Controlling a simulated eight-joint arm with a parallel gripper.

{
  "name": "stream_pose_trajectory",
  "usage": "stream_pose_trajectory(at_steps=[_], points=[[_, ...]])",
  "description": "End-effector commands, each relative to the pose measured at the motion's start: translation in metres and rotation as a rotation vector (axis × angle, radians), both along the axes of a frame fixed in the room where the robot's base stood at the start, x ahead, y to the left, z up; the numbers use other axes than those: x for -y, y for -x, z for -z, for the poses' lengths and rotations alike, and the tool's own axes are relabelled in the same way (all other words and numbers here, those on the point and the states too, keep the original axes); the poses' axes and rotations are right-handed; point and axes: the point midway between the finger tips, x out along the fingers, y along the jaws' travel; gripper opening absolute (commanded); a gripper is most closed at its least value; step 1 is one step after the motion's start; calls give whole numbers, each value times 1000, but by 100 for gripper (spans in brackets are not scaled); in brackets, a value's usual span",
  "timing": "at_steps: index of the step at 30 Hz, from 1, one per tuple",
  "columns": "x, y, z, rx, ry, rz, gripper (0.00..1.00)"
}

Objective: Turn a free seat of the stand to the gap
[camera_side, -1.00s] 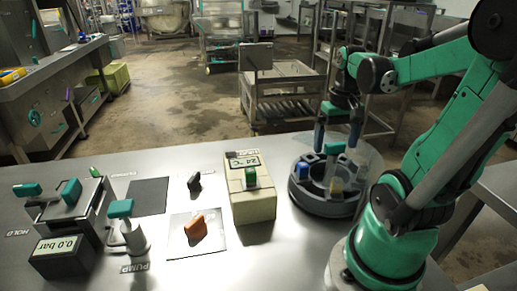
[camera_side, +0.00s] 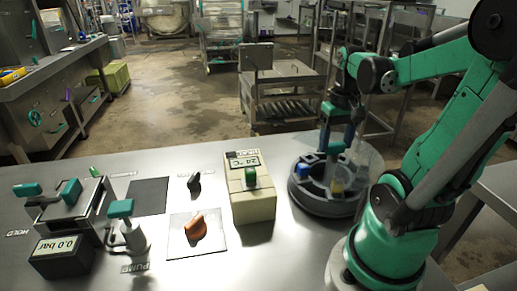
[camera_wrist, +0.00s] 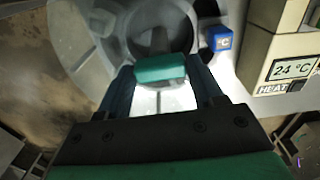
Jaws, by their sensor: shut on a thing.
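The stand (camera_side: 308,203) is a round grey turntable at the right of the table, with a teal-topped handle (camera_side: 334,147) rising from its middle. The handle's teal bar also shows in the wrist view (camera_wrist: 160,69). My gripper (camera_side: 335,143) points down over the stand, its dark fingers shut on the handle, one on each side. A clear curved guard (camera_side: 368,160) stands at the right. I cannot make out the gap or the far seats.
A cream heater box (camera_side: 250,196) reading 24 °C stands close left of the stand. Further left are an orange piece (camera_side: 195,229) on a plate, a small black knob (camera_side: 194,183), a pump (camera_side: 126,233) and a pressure display (camera_side: 63,257). A dark mat (camera_side: 148,196) is bare.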

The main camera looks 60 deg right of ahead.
Motion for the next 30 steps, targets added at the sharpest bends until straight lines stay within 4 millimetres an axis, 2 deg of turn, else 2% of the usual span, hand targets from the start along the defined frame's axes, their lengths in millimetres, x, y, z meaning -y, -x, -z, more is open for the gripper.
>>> stream_pose_trajectory(at_steps=[30], points=[[0, 0, 0, -1, -1, -469, 0]])
